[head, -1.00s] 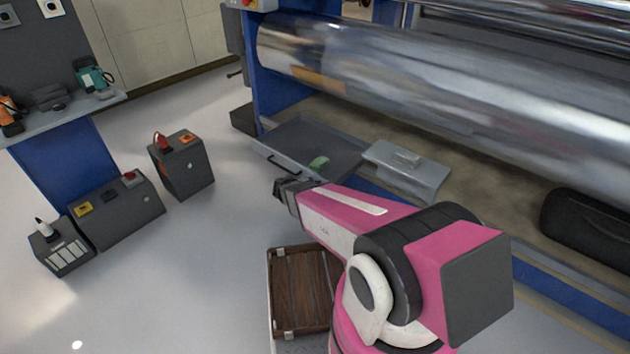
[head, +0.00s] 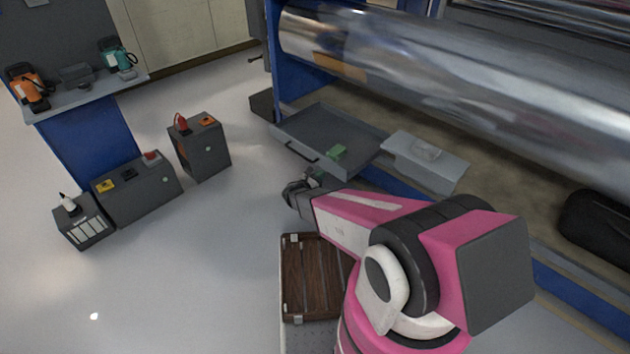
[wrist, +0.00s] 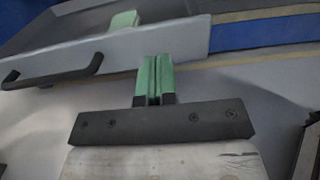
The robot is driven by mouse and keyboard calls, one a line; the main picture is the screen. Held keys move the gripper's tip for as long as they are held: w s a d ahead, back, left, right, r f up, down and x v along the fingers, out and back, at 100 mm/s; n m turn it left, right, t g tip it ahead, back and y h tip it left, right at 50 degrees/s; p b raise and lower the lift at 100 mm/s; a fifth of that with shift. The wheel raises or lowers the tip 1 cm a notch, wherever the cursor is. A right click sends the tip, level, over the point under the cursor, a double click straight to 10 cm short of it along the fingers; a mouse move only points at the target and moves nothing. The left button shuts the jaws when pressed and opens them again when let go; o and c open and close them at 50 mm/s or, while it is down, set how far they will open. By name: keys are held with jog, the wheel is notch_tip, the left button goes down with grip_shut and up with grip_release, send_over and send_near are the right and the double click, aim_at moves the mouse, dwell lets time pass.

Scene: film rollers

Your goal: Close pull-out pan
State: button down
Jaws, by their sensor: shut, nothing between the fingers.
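The grey pull-out pan (head: 325,128) stands out from under the large metal roller in the head view. Its dark bar handle (head: 300,151) is on the front wall. In the wrist view the front wall (wrist: 190,43) crosses the top, with the handle (wrist: 55,70) at the left. A small green item (head: 337,152) lies in the pan; part of it shows above the wall in the wrist view (wrist: 124,20). My gripper (wrist: 155,78) is shut and empty, its green fingertips pointing at the front wall, right of the handle. I cannot tell whether they touch it.
A grey covered box (head: 425,160) is right of the pan. The shiny roller (head: 450,75) spans above. Dark equipment boxes (head: 200,150) stand on the floor at left. A brown slatted crate (head: 312,275) is near my arm.

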aim_at(335, 165)
jog(key=x, duration=0.7)
jog(key=shift+d, duration=0.2)
jog(key=shift+w, duration=0.1)
jog(key=x, duration=2.5)
jog(key=shift+w+d, duration=0.15)
jog(key=shift+d, duration=0.2)
